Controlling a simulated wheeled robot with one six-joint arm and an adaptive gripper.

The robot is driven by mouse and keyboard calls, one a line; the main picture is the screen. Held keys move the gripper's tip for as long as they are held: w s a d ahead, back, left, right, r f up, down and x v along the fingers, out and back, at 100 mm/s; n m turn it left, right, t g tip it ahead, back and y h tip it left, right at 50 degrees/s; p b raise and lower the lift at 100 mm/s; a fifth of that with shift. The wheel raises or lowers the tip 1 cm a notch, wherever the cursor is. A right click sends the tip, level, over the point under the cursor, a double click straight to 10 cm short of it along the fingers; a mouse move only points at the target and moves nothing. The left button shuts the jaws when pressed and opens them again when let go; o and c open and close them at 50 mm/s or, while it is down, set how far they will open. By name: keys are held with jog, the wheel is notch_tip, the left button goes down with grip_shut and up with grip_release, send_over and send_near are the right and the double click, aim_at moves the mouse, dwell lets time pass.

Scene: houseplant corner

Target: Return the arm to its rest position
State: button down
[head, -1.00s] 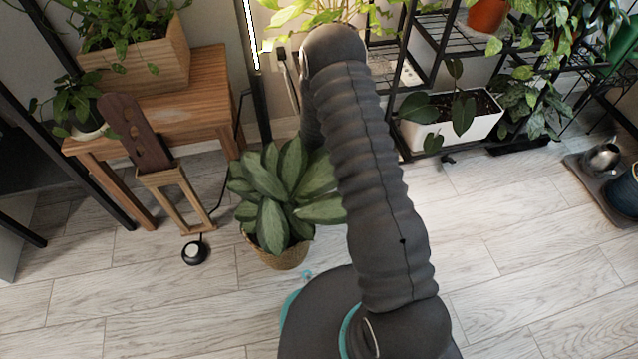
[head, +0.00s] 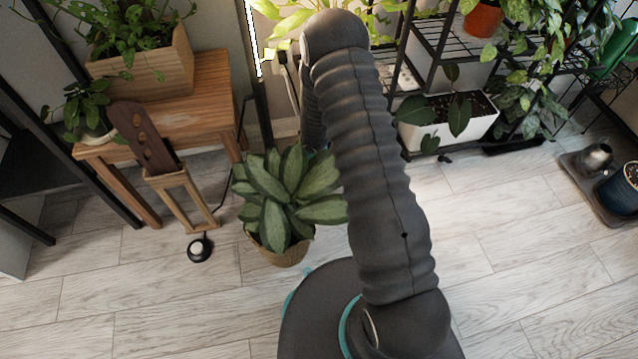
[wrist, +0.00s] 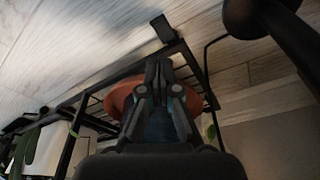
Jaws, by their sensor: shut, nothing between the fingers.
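My arm (head: 368,165), in a dark ribbed sleeve, rises from the bottom middle of the head view and bends over near the top. My gripper is hidden behind the arm in the head view. In the wrist view my gripper (wrist: 158,66) is shut, its dark fingers together with nothing between them. Behind the fingers in the wrist view is a terracotta-coloured round thing (wrist: 118,98) on a black wire rack (wrist: 90,104); I cannot tell how far off it is.
A leafy plant in a woven basket (head: 280,252) stands on the floor close left of my arm. A wooden table (head: 205,100) is at the left. A black shelf with a white planter (head: 447,122) is at the right. A tray (head: 590,195) lies far right. The right foreground floor is clear.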

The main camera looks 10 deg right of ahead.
dwell(0.5)
jog(key=s+d+r+n+g+h, duration=0.25)
jog(key=s+d+r+n, duration=0.2)
jog(key=s, duration=0.35)
jog(key=s+a+r+t+y+p, duration=0.1)
jog(key=s+r, duration=0.6)
jog(key=r, duration=0.9)
jog(key=s+a+r+n+t+y+p, duration=0.1)
jog(key=s+r, duration=0.7)
jog(key=r, duration=0.8)
jog(key=s+a+r+t+y+p, duration=0.1)
jog(key=s+r+t, duration=0.3)
jog(key=r, duration=1.3)
jog(key=s+a+p, duration=0.1)
jog(key=s, duration=0.2)
jog(key=shift+s+a+y+p, duration=0.15)
jog(key=shift+y+p, duration=0.2)
jog(key=shift+p, duration=0.05)
jog(key=shift+n, duration=0.25)
